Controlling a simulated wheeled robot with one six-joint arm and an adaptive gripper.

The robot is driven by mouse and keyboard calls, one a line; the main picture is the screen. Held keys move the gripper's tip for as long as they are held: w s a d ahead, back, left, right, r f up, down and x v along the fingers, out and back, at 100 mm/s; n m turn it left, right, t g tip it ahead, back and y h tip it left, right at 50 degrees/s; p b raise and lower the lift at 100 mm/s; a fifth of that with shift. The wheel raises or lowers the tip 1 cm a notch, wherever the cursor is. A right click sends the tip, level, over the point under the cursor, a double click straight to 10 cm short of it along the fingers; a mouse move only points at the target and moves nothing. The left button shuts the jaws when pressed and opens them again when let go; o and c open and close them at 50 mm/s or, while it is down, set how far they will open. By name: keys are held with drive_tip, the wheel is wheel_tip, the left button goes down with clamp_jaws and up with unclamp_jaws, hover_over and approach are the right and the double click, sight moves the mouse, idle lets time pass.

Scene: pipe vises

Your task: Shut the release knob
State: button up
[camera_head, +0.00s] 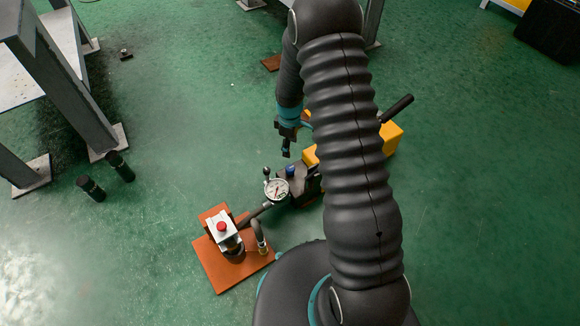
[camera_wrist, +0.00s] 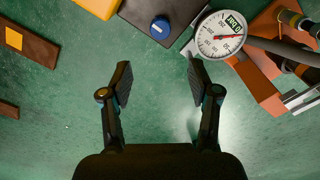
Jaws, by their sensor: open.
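A round blue knob (camera_wrist: 160,27), which looks like the release knob, sits on a dark block (camera_wrist: 151,10) at the top of the wrist view. The dark block (camera_head: 298,183) also shows in the head view, beside a round white pressure gauge (camera_head: 276,189). The gauge (camera_wrist: 220,35) is right of the knob in the wrist view. My gripper (camera_wrist: 158,80) is open with nothing between its fingers. The knob is beyond the fingertips, roughly in line with the gap, and untouched. In the head view my gripper (camera_head: 286,150) hangs above and behind the block. I cannot tell the knob's setting.
A hose runs from the block to an orange base plate (camera_head: 215,267) with a red button (camera_head: 221,227). A yellow block (camera_head: 392,135) with a black lever (camera_head: 397,108) lies partly behind my arm. Two dark cylinders (camera_head: 105,178) stand near grey metal legs. Green floor around is largely clear.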

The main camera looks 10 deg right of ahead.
sight(290, 168)
wheel_tip(290, 168, down, 13)
drive_tip(key=shift+b, duration=0.45)
drive_tip(key=c, duration=1.2)
drive_tip(key=shift+o, duration=0.3)
